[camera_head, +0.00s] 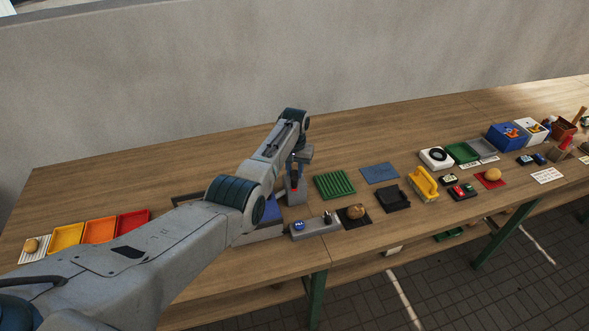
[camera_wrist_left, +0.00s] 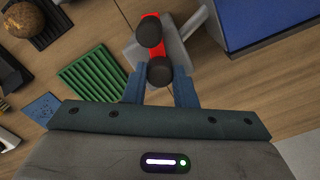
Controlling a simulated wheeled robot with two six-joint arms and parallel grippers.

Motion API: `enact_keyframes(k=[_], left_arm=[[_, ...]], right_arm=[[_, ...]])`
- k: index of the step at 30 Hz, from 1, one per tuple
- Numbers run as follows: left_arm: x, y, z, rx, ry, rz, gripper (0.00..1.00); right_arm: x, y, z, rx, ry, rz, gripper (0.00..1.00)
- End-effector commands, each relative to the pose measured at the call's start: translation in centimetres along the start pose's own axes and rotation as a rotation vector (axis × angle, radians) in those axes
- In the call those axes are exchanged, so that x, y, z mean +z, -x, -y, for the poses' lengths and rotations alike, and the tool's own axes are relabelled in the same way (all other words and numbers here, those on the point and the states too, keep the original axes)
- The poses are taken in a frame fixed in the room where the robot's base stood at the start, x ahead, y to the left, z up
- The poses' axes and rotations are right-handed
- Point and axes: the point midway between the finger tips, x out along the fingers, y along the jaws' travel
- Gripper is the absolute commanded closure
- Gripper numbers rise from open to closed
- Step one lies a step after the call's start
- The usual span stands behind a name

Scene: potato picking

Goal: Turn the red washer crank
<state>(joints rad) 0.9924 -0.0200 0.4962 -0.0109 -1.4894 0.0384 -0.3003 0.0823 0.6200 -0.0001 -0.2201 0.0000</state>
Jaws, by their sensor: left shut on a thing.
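The red crank (camera_wrist_left: 154,52) shows in the left wrist view as a short red arm with two dark round ends, in front of a grey bracket (camera_wrist_left: 176,50). My left gripper (camera_wrist_left: 160,80) has its two blue fingers on either side of the nearer dark knob (camera_wrist_left: 159,72) and is shut on it. In the head view my left gripper (camera_head: 294,181) is at the grey crank post, and the crank is mostly hidden there. A blue-filled washer basin (camera_wrist_left: 265,22) lies beside the bracket; my arm covers much of it in the head view. My right gripper is not in view.
A grey panel (camera_head: 322,228) with a blue button stands in front of the post. A potato (camera_head: 356,211) on a black mat and a green ribbed rack (camera_head: 334,184) lie to the right. Yellow, orange and red trays (camera_head: 99,230) lie left. Bare wood is behind.

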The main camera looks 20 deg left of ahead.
Motion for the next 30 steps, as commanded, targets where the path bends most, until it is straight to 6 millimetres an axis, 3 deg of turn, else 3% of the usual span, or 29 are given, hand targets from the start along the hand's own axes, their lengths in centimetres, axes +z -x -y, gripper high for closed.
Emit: enact_keyframes(k=[18, 30], left_arm=[[-0.14, 0.2, 0.0, 0.001, 0.565, -0.004, 0.98], [-0.16, 0.22, 0.0, 0.001, 0.786, -0.004, 0.98]], right_arm=[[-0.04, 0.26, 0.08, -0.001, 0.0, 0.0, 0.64], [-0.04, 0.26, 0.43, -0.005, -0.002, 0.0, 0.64]])
